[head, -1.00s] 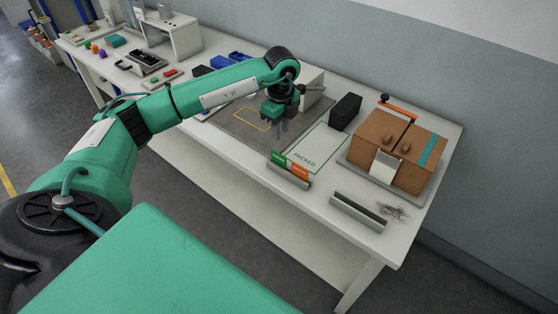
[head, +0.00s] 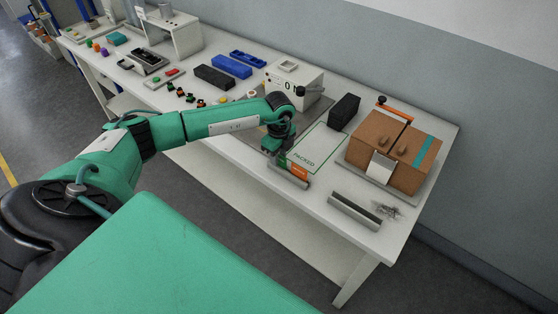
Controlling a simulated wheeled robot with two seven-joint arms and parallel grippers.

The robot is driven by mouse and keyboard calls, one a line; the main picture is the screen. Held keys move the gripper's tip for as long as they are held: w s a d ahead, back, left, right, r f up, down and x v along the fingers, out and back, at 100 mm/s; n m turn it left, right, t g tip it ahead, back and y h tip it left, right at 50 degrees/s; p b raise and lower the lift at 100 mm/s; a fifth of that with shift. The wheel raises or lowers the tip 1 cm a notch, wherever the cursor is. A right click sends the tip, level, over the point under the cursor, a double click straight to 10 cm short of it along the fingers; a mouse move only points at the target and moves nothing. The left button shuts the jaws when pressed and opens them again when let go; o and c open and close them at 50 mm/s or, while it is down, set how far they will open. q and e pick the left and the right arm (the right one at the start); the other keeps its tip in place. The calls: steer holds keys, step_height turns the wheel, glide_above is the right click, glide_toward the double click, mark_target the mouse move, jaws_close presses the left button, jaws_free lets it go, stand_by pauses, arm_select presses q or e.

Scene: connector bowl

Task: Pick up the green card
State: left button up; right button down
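A metal card holder (head: 291,182) stands at the front edge of the table, with an orange card (head: 299,171) upright in its right part. The green card's place is the left part of this holder, where my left gripper (head: 273,154) now covers it. The card is almost wholly hidden, and I cannot tell whether the fingers touch it or are open or shut. My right gripper is not in view.
A white mat marked PACKED (head: 316,146) lies behind the holder. An empty metal holder (head: 355,210) is to the right, near metal shavings (head: 387,211). A cardboard box (head: 393,148), a black block (head: 343,112) and a white device (head: 296,86) stand further back.

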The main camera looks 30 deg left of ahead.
arm_select(q)
jaws_close()
steer(key=shift+r, duration=0.1)
